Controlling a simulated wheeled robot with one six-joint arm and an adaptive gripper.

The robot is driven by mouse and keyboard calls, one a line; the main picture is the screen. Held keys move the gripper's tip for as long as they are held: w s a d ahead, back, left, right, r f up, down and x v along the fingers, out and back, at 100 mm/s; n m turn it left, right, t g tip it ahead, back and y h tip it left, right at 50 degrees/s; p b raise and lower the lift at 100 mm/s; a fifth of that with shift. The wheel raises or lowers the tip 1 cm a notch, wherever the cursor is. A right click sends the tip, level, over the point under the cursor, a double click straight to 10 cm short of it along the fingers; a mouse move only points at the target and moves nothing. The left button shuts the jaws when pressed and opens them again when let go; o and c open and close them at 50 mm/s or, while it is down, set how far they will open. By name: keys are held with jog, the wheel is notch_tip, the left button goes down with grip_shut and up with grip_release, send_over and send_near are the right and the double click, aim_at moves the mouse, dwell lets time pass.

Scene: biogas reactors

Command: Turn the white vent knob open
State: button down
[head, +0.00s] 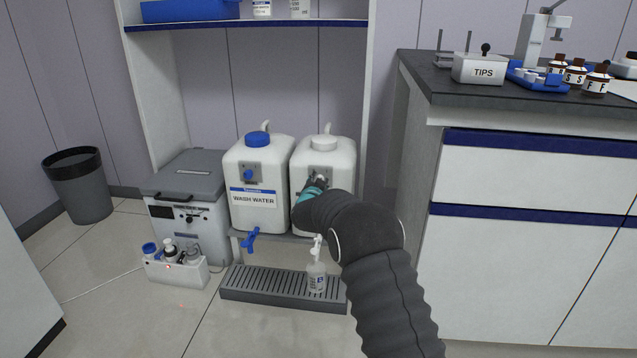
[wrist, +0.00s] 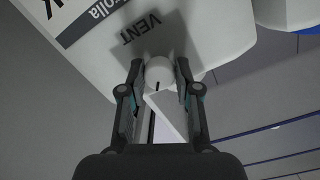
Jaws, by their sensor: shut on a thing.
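The white vent knob (wrist: 159,72) sits on a grey plate marked VENT (wrist: 150,38) on the white container (head: 340,155), the right one of two. My gripper (wrist: 158,95) is shut on the knob, with one finger on each side of it in the wrist view. A dark line shows on the knob's face. In the head view my gripper (head: 314,184) reaches the container's front, and my arm hides the lower part of that container. The knob itself is mostly hidden there.
A wash water container (head: 254,215) with a blue cap and blue tap stands close on the left. A small bottle (head: 317,277) stands on the drip tray (head: 240,287) below. A counter (head: 415,75) rises on the right, and a shelf (head: 290,22) spans above.

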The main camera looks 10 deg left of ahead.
jog(key=shift+m, duration=0.5)
jog(key=c, duration=0.8)
grip_release()
jog(key=shift+d, duration=0.1)
jog(key=s, duration=0.8)
jog(key=s+r, duration=0.1)
jog(key=s, duration=0.3)
jog(key=shift+a, duration=0.2)
jog(key=shift+f, duration=0.15)
